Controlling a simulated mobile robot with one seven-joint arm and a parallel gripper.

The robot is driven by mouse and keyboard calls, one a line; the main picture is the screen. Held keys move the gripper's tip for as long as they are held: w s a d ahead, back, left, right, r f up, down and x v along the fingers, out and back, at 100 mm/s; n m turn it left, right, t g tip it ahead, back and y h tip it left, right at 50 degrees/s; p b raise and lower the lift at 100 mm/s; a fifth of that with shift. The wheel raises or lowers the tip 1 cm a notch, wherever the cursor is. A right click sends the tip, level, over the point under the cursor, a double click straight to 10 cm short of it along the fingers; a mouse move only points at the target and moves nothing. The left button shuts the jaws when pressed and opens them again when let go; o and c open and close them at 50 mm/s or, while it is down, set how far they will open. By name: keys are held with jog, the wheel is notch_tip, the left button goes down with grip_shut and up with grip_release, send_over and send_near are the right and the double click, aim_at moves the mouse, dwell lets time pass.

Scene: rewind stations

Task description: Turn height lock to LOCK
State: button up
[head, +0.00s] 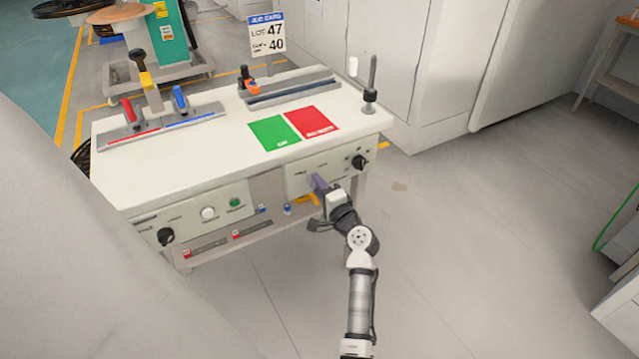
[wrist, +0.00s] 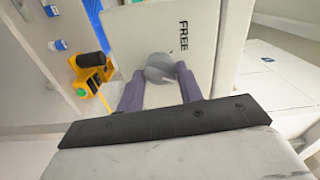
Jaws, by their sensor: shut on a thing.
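The height lock is a round grey knob (wrist: 160,68) on a pale panel in the wrist view, with the word FREE (wrist: 183,37) printed sideways beside it. I see no LOCK mark in the wrist view. My gripper's two purple fingers (wrist: 160,82) are on either side of the knob and shut on it. The knob's pointer direction is not clear. In the head view my gripper (head: 319,184) reaches the right front panel (head: 298,182) of the bench and hides the knob. The panel's lettering there is too small to read surely.
A black knob (head: 358,162) is at the panel's right end. A yellow part (wrist: 92,75) is close to the left finger in the wrist view. The white bench top (head: 205,160) carries a green card (head: 274,133) and a red card (head: 311,122). The floor at right is clear.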

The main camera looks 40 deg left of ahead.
jog(key=shift+r+m+p, duration=0.1)
jog(key=shift+m+p, duration=0.7)
jog(key=shift+m, duration=0.8)
jog(key=o, duration=1)
jog(key=shift+d, duration=0.1)
jog(key=b+v, duration=0.1)
jog(key=v, duration=1.2)
jog(key=shift+s+d, duration=0.1)
jog(key=shift+d, duration=0.2)
